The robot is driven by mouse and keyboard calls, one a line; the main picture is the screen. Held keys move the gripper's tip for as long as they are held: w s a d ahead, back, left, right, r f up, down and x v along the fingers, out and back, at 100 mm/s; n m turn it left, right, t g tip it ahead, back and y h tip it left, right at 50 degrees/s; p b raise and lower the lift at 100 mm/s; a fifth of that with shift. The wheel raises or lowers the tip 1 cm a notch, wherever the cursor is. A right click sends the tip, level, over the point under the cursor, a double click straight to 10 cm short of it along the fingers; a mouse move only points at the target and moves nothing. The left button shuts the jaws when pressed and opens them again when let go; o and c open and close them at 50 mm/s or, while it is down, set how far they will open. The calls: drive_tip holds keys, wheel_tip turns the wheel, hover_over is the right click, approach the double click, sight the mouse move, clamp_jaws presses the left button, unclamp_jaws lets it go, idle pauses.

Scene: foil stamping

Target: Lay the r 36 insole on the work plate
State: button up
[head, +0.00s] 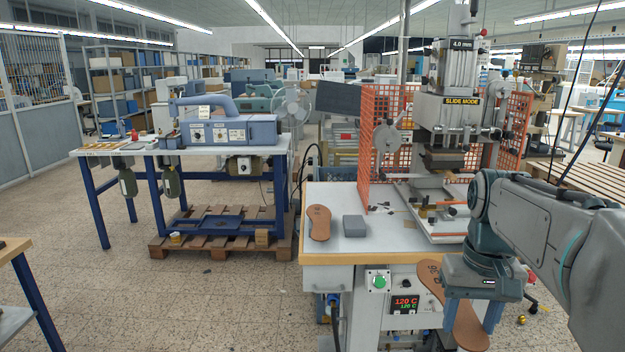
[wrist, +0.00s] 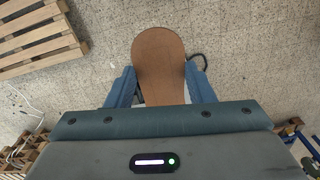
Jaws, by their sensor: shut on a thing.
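My gripper (head: 470,318) is shut on a brown insole (head: 466,322) in front of the bench at the lower right. Dark marking that looks like 36 shows near its upper end. In the wrist view the insole (wrist: 158,62) sits between the two blue fingers (wrist: 160,88), its rounded end pointing away over the floor. A light plate (head: 447,227) on the press, which looks like the work plate, lies beyond and above my gripper in the head view, partly hidden by my arm. The held insole is apart from it.
A second brown insole (head: 319,222) and a grey block (head: 354,226) lie on the white bench top (head: 335,197). An orange mesh guard (head: 367,150) stands beside the press (head: 455,110). A control panel with a green button (head: 379,282) is on the bench front.

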drive_tip(key=w+a+f+n, duration=0.1)
drive_tip(key=w+a+f, duration=0.1)
drive_tip(key=w+f, duration=0.45)
drive_tip(key=w+a+f, duration=0.2)
drive_tip(key=w+f, duration=0.2)
drive_tip(key=f, duration=0.6)
drive_tip(key=w+a+f, duration=0.1)
drive_tip(key=a+f, duration=0.2)
drive_tip(key=f, duration=0.5)
drive_tip(key=w+a+f, duration=0.1)
drive_tip(key=a+f, duration=0.2)
drive_tip(key=f, duration=0.6)
drive_tip(key=shift+w+n, duration=0.25)
drive_tip(key=shift+n, duration=0.05)
